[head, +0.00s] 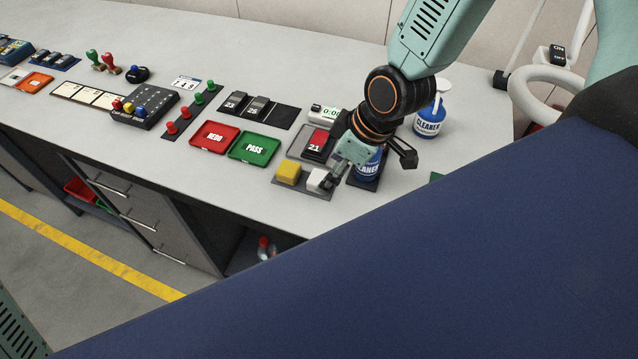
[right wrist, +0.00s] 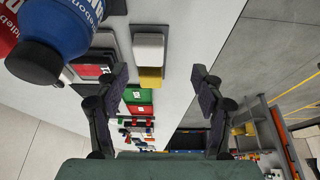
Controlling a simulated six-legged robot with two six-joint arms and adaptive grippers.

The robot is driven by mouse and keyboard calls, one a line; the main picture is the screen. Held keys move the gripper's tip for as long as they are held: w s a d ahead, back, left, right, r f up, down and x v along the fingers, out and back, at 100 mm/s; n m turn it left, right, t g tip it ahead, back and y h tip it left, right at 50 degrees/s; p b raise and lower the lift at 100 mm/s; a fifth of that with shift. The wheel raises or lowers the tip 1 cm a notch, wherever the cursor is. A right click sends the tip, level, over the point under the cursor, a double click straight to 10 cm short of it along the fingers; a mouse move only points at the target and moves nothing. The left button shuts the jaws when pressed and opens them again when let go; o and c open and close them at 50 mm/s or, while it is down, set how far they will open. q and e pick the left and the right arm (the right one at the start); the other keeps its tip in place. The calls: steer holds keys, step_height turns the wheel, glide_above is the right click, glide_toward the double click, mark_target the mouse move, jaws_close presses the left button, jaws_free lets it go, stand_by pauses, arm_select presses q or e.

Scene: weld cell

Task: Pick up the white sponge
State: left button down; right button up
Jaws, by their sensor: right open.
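The white sponge (head: 316,179) lies on a dark mat (head: 322,195) near the bench's front edge, right of the yellow sponge (head: 288,173). My right gripper (head: 331,183) is close beside the white sponge and hides part of its right side. In the right wrist view my right gripper (right wrist: 160,75) is open and empty. There the white sponge (right wrist: 149,48) shows beyond the fingertips, nearer the left finger, with the yellow sponge (right wrist: 150,78) below it. I cannot tell whether a finger touches the sponge. My left gripper is not in view.
A blue cleaner bottle (head: 366,165) stands close behind my right gripper; it is large in the right wrist view (right wrist: 70,25). Another cleaner bottle (head: 429,122) is further back. Red (head: 215,136) and green (head: 254,149) trays lie to the left. The front edge is close.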

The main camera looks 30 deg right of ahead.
mark_target(321, 176)
steer(key=shift+w+d+f, duration=0.25)
steer(key=shift+w+f, duration=0.25)
steer(key=shift+w+d+f, duration=0.2)
steer(key=shift+w+f, duration=0.25)
steer(key=shift+f, duration=0.05)
steer(key=shift+w+a+f, duration=0.2)
steer(key=shift+a+f, duration=0.2)
steer(key=shift+f, duration=0.05)
steer(key=shift+a+f, duration=0.4)
steer(key=shift+f, duration=0.25)
steer(key=shift+w+d+f, duration=0.2)
steer(key=shift+w+f, duration=0.45)
steer(key=shift+f, duration=0.1)
steer(key=shift+s+a+r, duration=0.25)
steer(key=shift+s+r, duration=0.1)
steer(key=shift+s, duration=0.05)
steer(key=c, duration=0.4)
steer(key=shift+w+d+f, duration=0.15)
steer(key=shift+w, duration=0.1)
steer(key=c, duration=0.5)
